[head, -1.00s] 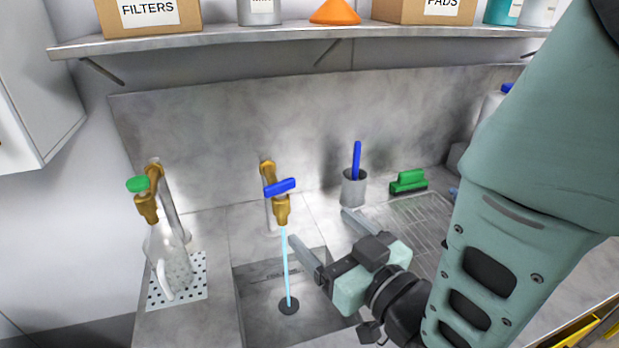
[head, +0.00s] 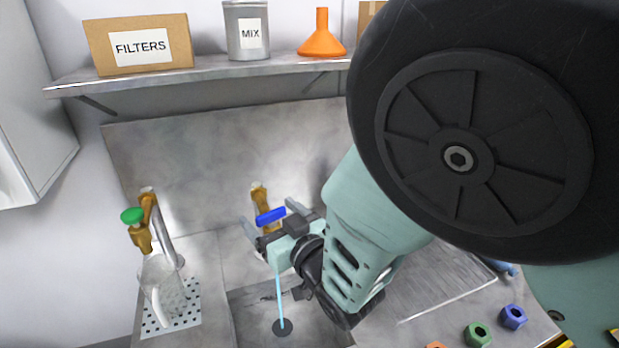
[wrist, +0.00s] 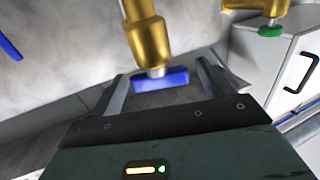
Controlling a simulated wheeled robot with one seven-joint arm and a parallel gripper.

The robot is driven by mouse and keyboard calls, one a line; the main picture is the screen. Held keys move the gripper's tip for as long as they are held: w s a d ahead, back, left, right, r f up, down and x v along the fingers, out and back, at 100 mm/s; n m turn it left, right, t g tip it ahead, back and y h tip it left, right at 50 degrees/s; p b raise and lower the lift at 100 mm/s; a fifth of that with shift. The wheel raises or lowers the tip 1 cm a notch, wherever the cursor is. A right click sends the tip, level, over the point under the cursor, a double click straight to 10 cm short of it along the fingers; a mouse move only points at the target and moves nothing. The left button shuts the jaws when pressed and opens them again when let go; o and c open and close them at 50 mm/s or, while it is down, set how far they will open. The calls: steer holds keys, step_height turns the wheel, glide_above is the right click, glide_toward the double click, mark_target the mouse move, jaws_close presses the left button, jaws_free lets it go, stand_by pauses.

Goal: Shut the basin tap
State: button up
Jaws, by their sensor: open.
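The basin tap (head: 259,196) is brass with a blue lever handle (head: 270,216) lying crosswise. A thin light-blue stream of water (head: 280,305) runs down to the round drain (head: 282,327). My gripper (head: 272,218) is open at the tap, one finger on each side of the blue handle. In the wrist view, the handle (wrist: 162,81) shows between my two fingers (wrist: 162,78), with a visible gap on each side. The brass body (wrist: 148,38) rises above it in that view. My gripper and arm hide the lower part of the tap in the head view.
A second brass tap (head: 142,232) with a green knob stands left, above a clear jug (head: 162,285) on a perforated mat. A shelf (head: 200,73) with a FILTERS box, MIX tin and orange funnel runs above. Coloured nuts (head: 478,334) lie at front right.

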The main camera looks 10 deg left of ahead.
steer(key=shift+w+a, duration=0.25)
steer(key=c, duration=1)
steer(key=b, duration=0.1)
steer(key=m+t+h+b, duration=0.1)
steer(key=b, duration=0.1)
steer(key=shift+f+t+h, duration=0.25)
steer(key=shift+t+h, duration=0.05)
steer(key=shift+r+m+t+h+b, duration=0.15)
steer(key=shift+m+t+h+b, duration=0.4)
steer(key=shift+m+h+b, duration=0.15)
steer(key=shift+r+m+t+h+b, duration=0.15)
steer(key=shift+m+t+h+b, duration=0.45)
steer(key=shift+h, duration=0.2)
steer(key=o, duration=1)
